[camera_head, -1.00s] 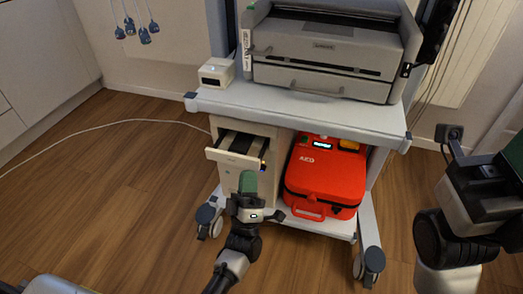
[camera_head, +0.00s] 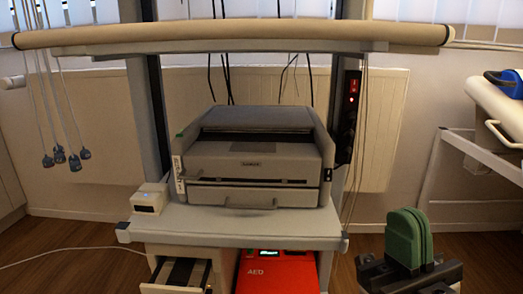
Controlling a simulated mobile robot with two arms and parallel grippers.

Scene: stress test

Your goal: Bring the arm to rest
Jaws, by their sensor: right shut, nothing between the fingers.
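My right gripper (camera_head: 409,238) is at the lower right, upright, with its green fingers pressed together and nothing between them. It is in front of the wall and floor, to the right of the cart, and appears clear of it. My left gripper and arm are not in this view.
A cart (camera_head: 240,222) carries a grey printer (camera_head: 255,165) and a small white box (camera_head: 150,197). Below are a pulled-out drawer (camera_head: 178,288) and a red AED case (camera_head: 277,275). A padded bar (camera_head: 240,33) crosses above. A white-framed bed or trolley (camera_head: 492,110) stands at right.

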